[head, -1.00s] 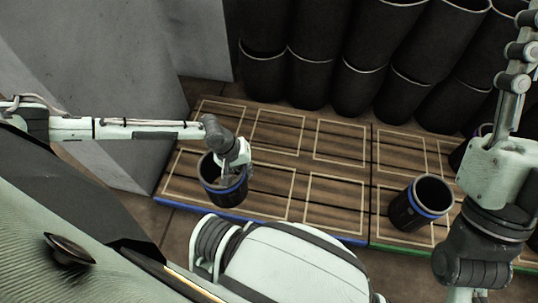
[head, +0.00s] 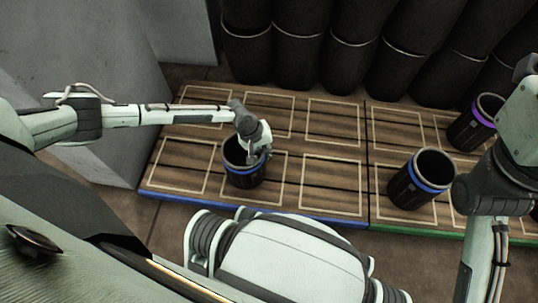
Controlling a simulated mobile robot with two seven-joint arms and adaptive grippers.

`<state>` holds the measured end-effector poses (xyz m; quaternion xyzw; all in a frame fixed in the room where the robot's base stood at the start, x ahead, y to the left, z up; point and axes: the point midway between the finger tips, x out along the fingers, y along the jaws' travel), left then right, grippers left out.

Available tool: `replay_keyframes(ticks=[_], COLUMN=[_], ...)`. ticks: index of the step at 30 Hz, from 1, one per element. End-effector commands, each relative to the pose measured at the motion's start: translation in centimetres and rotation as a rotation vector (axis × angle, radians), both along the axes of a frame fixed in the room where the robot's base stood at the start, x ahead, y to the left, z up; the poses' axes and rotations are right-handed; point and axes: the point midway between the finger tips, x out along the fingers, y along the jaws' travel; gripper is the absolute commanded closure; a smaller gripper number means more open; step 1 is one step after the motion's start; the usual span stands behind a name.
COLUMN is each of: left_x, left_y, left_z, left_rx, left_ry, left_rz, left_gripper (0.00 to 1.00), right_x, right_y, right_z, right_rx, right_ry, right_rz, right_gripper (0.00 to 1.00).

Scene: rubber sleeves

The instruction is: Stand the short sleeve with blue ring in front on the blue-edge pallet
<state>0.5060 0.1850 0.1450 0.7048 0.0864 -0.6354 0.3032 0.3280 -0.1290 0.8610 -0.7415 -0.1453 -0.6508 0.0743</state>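A short black sleeve with a blue ring (head: 243,177) is at the front of the blue-edge pallet (head: 185,195), left of its middle. It looks upright; I cannot tell whether its base touches the boards. My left gripper (head: 258,155) is at the right side of its rim, with one finger inside and one outside, and appears shut on its wall. Another short sleeve with a blue ring (head: 407,190) stands on the green-edge pallet (head: 400,228) to the right. My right arm is at the right edge; its gripper is out of view.
A purple-ringed sleeve (head: 468,130) stands farther back on the green-edge pallet, partly close to my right arm. Tall black sleeves (head: 350,60) stand in rows behind the pallets. A grey wall (head: 95,110) is at the left. The other outlined spots on the blue-edge pallet are empty.

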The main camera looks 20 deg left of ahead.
Motion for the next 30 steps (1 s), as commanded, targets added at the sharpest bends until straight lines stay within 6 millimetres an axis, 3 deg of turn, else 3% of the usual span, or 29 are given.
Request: replay_keyframes(ticks=[11,21,30], left_x=[0.06,0.05,0.07], left_y=[0.04,0.0,0.0], left_z=[-0.08,-0.06,0.07], left_rx=[0.001,0.0,-0.001], left_ry=[-0.001,-0.001,-0.002], left_rz=[0.0,0.0,-0.001], left_gripper=[1.0,0.59,0.59], right_x=[0.0,-0.01,-0.01], right_y=[0.01,0.0,0.0], right_z=[0.09,0.09,0.15], right_rx=[-0.002,-0.002,-0.002], right_ry=[-0.002,-0.002,-0.002], right_rz=[0.0,-0.001,-0.001], right_gripper=[0.56,0.56,0.56])
